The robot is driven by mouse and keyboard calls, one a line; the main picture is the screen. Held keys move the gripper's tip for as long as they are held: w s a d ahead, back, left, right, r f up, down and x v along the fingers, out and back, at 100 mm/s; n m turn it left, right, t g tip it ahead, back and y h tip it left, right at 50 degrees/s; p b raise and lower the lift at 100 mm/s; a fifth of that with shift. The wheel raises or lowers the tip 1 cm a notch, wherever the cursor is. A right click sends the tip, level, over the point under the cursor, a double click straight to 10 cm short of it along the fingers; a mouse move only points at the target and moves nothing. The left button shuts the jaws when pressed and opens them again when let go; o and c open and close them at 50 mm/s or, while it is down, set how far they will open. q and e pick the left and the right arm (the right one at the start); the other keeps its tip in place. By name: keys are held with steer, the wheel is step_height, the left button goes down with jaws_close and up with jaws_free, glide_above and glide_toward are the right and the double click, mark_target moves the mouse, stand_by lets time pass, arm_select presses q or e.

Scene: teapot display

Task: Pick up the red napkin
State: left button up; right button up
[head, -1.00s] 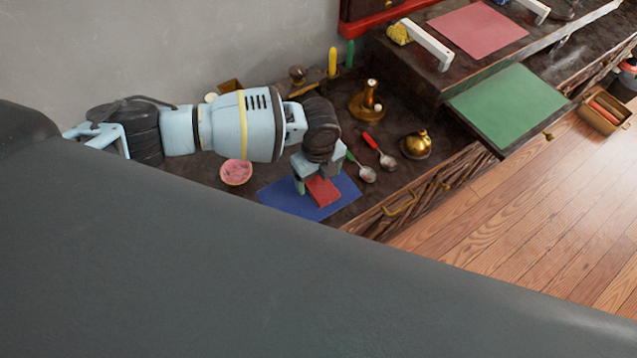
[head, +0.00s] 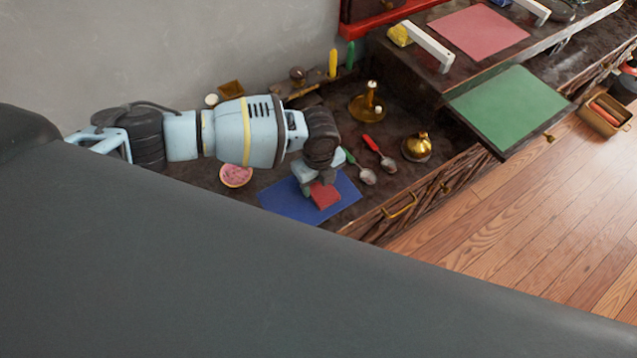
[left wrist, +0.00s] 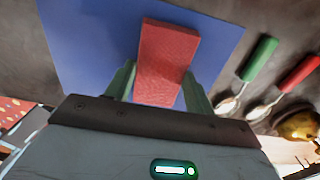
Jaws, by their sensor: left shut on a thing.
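The red napkin (head: 326,194) is a folded rectangular block over the blue mat (head: 283,201) on the dark counter. In the left wrist view the napkin (left wrist: 165,62) sits between the two green fingers, over the blue mat (left wrist: 90,45). My left gripper (head: 317,187) is shut on the napkin, with a finger along each side. I cannot tell whether the napkin touches the mat. The wrist hides part of the napkin in the head view. My right gripper is not in view.
Two spoons, one green-handled (head: 366,176) and one red-handled (head: 387,163), lie right of the mat. A brass pot (head: 416,148) and a brass candlestick (head: 369,108) stand beyond. A pink round dish (head: 235,175) is to the left. A green board (head: 510,108) lies at right.

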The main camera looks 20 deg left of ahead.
mark_target(319, 185)
arm_select(q)
steer(key=shift+r, duration=0.1)
